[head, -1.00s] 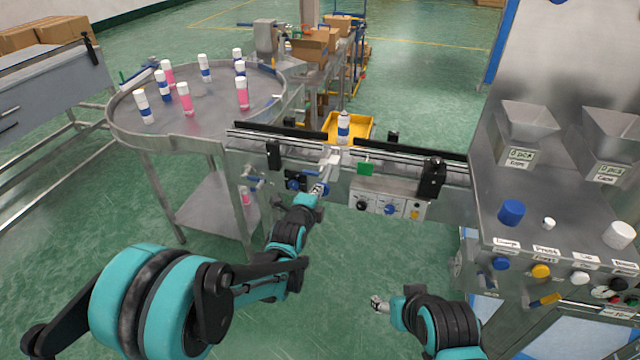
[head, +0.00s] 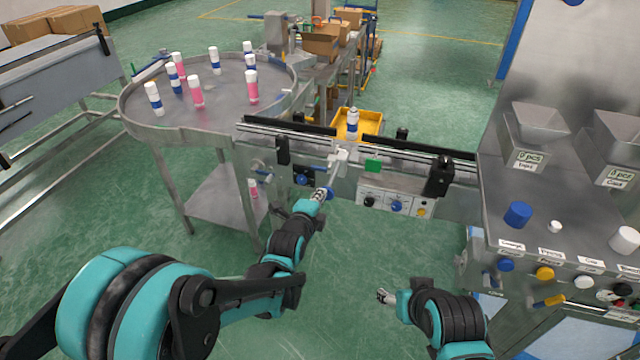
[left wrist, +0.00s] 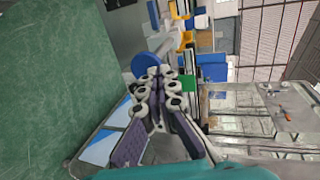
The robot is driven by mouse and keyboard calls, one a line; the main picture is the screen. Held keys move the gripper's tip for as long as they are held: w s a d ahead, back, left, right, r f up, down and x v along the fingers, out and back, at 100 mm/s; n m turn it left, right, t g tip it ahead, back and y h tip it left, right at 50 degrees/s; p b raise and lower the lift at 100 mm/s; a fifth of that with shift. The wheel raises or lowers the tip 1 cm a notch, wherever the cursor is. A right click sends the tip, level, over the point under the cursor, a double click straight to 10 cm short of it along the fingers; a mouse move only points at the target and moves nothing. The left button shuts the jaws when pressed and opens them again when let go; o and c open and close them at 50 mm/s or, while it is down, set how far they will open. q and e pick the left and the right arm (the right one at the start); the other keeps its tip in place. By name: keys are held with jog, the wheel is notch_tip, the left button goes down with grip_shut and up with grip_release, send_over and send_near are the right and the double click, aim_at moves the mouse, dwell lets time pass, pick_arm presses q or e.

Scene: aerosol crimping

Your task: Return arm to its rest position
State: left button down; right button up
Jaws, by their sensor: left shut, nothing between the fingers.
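My left gripper (head: 322,193) is just in front of the conveyor's front side, close to a blue knob (head: 329,194) below a grey lever. It is shut with nothing in it. In the left wrist view its closed fingers (left wrist: 160,78) point at a blue round knob (left wrist: 146,66); I cannot tell whether they touch it. My right gripper (head: 384,296) hangs low over the green floor, well in front of the conveyor, and is too small to tell open from shut. My right arm (head: 445,318) comes in from the bottom.
The conveyor (head: 455,203) carries a blue-and-white can (head: 352,120) and has a control box (head: 392,204). A round steel table (head: 222,100) with several cans stands at the left. The machine panel (head: 570,232) stands at the right. Green floor lies open between the arms and the conveyor.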

pick_arm(q)
jog(key=shift+a, duration=0.1)
jog(key=s+a+r+n+g+y, duration=0.3)
jog(key=s+a+n, duration=0.8)
jog(key=s, duration=0.2)
jog(key=s+a+f+n+g, duration=0.1)
jog(key=s+a+n, duration=0.1)
jog(key=s, duration=0.3)
jog(key=s+a+f+n+g+y, duration=0.1)
jog(key=s+a+n, duration=0.2)
jog(key=s+n, duration=0.2)
jog(key=s+a+f+n+g, duration=0.1)
jog(key=s+a+n, duration=0.1)
jog(key=s, duration=0.4)
jog(key=shift+a+f+n+g+y, duration=0.15)
jog(key=shift+a+n+g+y, duration=0.2)
jog(key=shift+n, duration=0.45)
